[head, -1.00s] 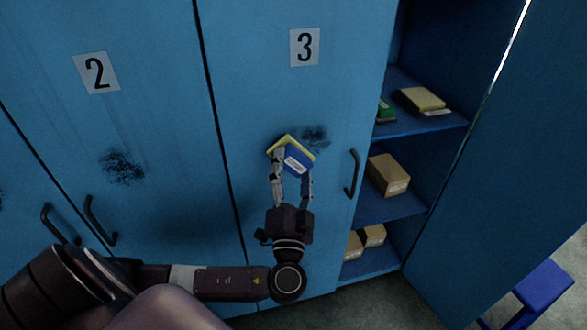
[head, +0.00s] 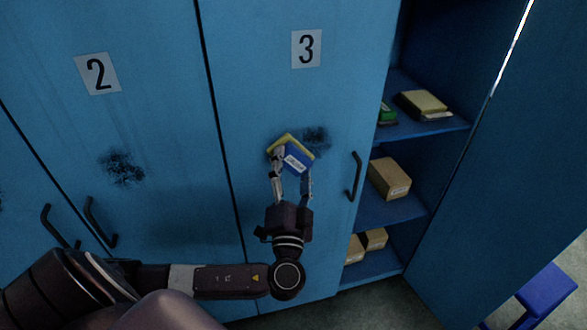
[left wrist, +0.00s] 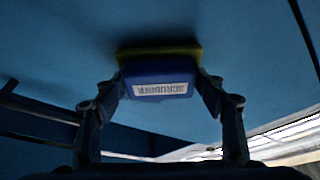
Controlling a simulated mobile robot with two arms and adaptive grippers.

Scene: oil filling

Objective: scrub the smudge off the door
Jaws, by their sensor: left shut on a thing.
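My left gripper (head: 291,172) is shut on a blue scrubber (head: 296,159) with a yellow pad edge. The scrubber is against or very close to door 3 (head: 270,80); contact is hard to tell. A dark smudge (head: 316,138) shows on door 3 just right of the pad, and part of it may be hidden behind the scrubber. In the left wrist view the scrubber (left wrist: 160,88) sits between both fingers, its white label facing the camera and its yellow pad toward the door. My right gripper is not in view.
Door 2 has its own dark smudge (head: 122,168) and a handle (head: 99,222). Door 3's black handle (head: 354,177) stands right of the gripper. An open cabinet on the right holds boxes (head: 389,178) on shelves. A blue stool (head: 545,290) stands at lower right.

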